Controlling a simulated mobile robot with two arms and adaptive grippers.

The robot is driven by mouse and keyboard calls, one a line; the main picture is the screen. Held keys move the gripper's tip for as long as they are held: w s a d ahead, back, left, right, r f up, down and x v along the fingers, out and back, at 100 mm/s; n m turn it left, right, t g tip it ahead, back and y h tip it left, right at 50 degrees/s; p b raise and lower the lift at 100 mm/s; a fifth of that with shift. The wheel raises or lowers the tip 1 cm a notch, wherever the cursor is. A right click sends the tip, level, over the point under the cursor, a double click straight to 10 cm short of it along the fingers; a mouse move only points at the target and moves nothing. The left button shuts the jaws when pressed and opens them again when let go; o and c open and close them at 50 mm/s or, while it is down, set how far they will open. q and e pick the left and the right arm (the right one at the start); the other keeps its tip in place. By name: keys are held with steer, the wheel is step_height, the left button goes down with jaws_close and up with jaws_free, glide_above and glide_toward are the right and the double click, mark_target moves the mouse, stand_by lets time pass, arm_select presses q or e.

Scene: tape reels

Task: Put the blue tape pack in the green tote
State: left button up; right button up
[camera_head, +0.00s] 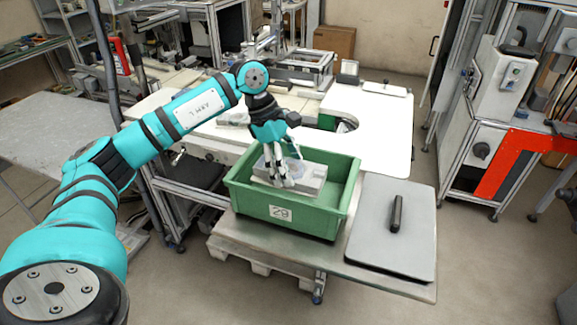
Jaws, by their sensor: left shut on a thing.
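The green tote (291,222) stands on the near worktop, with a number label on its front wall. My left gripper (281,182) reaches down into it from above, its fingers pointing downward. It is shut on the blue tape pack (295,166), which shows as a pale bluish, see-through shape partly hidden by the fingers. The pack is over a light grey block (311,178) inside the tote; I cannot tell whether it rests on it. My right gripper is out of view.
A grey board (375,248) with a black bar-shaped object (396,214) lies right of the tote. A white table (376,137) with a curved cut-out stands behind. Another pale pack (234,118) lies on that bench. Metal machine frames stand at the right.

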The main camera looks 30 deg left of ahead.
arm_select(q)
steer(key=shift+s+a+f+p, duration=0.1)
steer(key=shift+f+p, duration=0.2)
steer(key=shift+f, duration=0.6)
steer(key=shift+s+f, duration=0.1)
steer(key=shift+f, duration=0.1)
steer(key=shift+f+b, duration=0.35)
steer(key=shift+s+f+b, duration=0.3)
steer(key=shift+s+b, duration=0.05)
steer(key=shift+b, duration=0.05)
steer(key=o, duration=1)
steer(key=shift+d, duration=0.2)
steer(key=o, duration=0.3)
steer(key=shift+w+f, duration=0.15)
steer(key=shift+w, duration=0.15)
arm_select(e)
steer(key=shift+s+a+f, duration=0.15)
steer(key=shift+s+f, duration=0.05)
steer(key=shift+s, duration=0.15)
